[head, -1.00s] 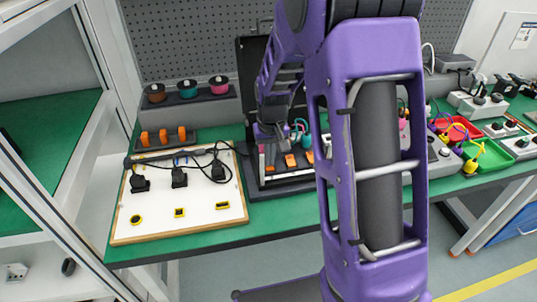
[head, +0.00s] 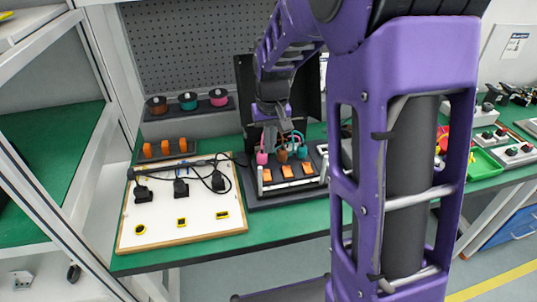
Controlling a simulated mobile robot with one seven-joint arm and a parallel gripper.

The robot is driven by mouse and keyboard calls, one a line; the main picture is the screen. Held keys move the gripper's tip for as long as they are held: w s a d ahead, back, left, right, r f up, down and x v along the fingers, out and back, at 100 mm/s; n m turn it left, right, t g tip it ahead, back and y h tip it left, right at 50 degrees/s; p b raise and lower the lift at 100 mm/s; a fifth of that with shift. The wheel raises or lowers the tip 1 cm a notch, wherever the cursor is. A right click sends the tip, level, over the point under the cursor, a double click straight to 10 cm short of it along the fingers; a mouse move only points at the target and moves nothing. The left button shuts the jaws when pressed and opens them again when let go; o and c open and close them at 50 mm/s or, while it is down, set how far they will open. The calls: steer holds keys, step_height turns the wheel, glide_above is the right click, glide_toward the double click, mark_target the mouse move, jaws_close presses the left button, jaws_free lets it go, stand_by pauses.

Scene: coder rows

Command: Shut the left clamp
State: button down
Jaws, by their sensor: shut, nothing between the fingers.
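The clamp block (head: 300,187) stands on the green bench before a dark upright panel. It has a row of orange clamps: the left clamp (head: 267,176), a middle clamp (head: 287,171) and a right clamp (head: 307,169). Pink, brown and teal connectors (head: 283,154) stand just behind them. My gripper (head: 270,126) points down above and behind the left clamp, near the pink connector. It looks shut and empty; its fingertips are small and partly hidden. Whether it touches anything, and how far each clamp is closed, I cannot tell.
A white board (head: 182,215) with black plugs lies to the left. An orange-pegged rack (head: 165,150) and a spool shelf (head: 188,107) are behind it. My arm hides the bench right of the block. A green tray (head: 484,165) shows further right.

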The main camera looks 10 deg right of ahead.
mark_target(265, 172)
steer(key=shift+s+r, duration=0.25)
steer(key=shift+r, duration=0.9)
steer(key=shift+w, duration=0.1)
steer(key=shift+w+a+r+t, duration=0.1)
steer(key=shift+w+r+t, duration=0.1)
steer(key=shift+w+t, duration=0.25)
steer(key=b+x, duration=0.2)
steer(key=x, duration=1.2)
